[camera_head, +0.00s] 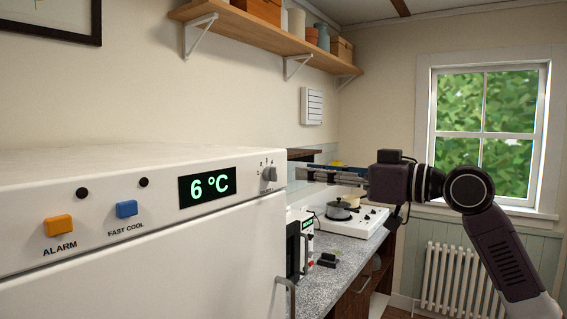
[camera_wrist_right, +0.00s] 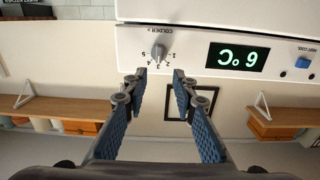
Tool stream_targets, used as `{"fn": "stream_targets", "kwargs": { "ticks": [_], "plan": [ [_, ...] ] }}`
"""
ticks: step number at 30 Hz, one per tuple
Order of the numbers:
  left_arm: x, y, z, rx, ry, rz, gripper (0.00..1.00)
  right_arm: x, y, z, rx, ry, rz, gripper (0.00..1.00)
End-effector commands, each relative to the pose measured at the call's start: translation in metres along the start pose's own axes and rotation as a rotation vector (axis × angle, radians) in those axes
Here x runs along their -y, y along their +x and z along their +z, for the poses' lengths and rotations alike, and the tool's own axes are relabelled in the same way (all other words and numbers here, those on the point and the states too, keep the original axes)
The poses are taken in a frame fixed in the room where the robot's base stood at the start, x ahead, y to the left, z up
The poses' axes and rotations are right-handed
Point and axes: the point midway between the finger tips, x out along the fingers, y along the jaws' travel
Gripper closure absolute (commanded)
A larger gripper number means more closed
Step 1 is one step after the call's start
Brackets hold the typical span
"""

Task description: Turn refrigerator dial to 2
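The refrigerator (camera_head: 130,265) is white and fills the left of the head view. Its small grey dial (camera_head: 269,174) sits at the right end of the top panel, beside a green display (camera_head: 207,187) reading 6 °C. The dial (camera_wrist_right: 158,52) shows upside down in the wrist view, with numbers 1 to 5 around it; I cannot tell surely which number it points at. My right gripper (camera_head: 304,174) is right of the dial, fingers pointing at it. In the wrist view the right gripper (camera_wrist_right: 155,84) is open and empty, its fingertips apart from the dial. My left gripper is not in view.
An orange ALARM button (camera_head: 58,225) and a blue FAST COOL button (camera_head: 126,209) are on the same panel. A counter (camera_head: 345,262) with a white stove (camera_head: 358,224) and a pot (camera_head: 338,211) lies beyond the refrigerator. A wooden shelf (camera_head: 262,37) hangs above.

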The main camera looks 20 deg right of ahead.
Motion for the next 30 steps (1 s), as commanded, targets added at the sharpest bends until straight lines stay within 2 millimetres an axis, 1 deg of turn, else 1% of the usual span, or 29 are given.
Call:
{"fn": "stream_targets", "kwargs": {
  "ticks": [9, 12, 15, 19, 25, 26, 30],
  "plan": [
    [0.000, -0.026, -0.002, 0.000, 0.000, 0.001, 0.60, 0.000, 0.048, -0.004, 0.000, 0.002, -0.002, 0.75],
    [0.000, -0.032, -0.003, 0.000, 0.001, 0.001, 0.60, 0.000, 0.061, -0.004, -0.001, 0.003, 0.000, 0.75],
    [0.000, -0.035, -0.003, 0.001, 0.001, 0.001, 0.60, 0.000, 0.070, -0.002, 0.000, 0.003, 0.000, 0.75],
    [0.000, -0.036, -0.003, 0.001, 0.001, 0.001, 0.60, -0.001, 0.074, 0.000, -0.001, 0.002, 0.001, 0.75],
    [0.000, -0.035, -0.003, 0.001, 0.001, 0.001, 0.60, -0.001, 0.075, 0.001, -0.001, 0.001, 0.002, 0.75],
    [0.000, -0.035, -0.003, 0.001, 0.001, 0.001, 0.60, -0.001, 0.075, 0.001, -0.001, 0.001, 0.002, 0.77],
    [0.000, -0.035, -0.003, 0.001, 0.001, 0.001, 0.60, -0.001, 0.074, 0.001, -0.001, 0.001, 0.002, 0.92]
  ]
}}
